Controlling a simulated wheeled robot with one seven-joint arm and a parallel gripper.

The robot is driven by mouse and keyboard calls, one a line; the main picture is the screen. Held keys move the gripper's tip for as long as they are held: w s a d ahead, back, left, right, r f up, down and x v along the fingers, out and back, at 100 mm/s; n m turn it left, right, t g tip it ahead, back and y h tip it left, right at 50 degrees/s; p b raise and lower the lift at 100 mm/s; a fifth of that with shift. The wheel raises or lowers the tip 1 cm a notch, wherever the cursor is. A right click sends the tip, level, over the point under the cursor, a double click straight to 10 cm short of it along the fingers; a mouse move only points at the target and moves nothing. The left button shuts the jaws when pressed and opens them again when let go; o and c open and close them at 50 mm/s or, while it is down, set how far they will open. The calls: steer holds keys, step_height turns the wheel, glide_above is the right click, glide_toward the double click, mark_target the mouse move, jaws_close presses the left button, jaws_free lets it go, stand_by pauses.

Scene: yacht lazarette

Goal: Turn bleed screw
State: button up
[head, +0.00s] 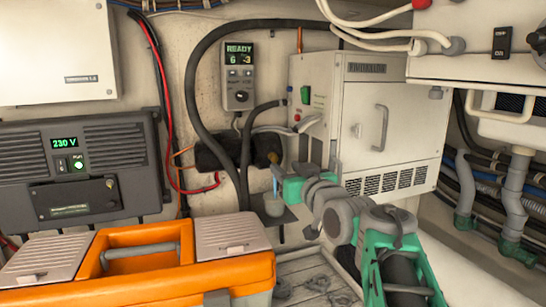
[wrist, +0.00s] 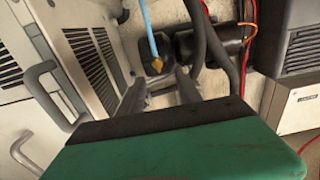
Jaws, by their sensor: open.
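A brass-coloured fitting, which looks like the bleed screw (wrist: 157,66), shows in the wrist view just beyond my fingertips and roughly between them. A light blue tube (wrist: 151,28) runs from it. In the head view the brass screw (head: 273,158) is small, left of the white cabinet, and the blue tube (head: 275,184) drops towards a grey cup (head: 274,206). My gripper (wrist: 161,84) is open, its two grey fingers apart and empty. I cannot tell whether either finger touches the screw. In the head view my fingers are hard to make out.
The white cabinet (head: 345,110) with a handle stands close beside my arm. Black hoses (head: 191,82) run behind and beside the screw. An orange toolbox (head: 150,270) fills the lower left. A display on the wall (head: 239,70) reads READY; a grey inverter panel (head: 85,165) shows 230 V.

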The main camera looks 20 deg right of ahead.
mark_target(276, 159)
steer(key=w+p, duration=0.2)
steer(key=w, duration=0.5)
steer(key=shift+w+d+p, duration=0.15)
steer(key=shift+d+p, duration=0.05)
steer(key=shift+p, duration=0.2)
steer(key=shift+c, duration=0.3)
jaws_close()
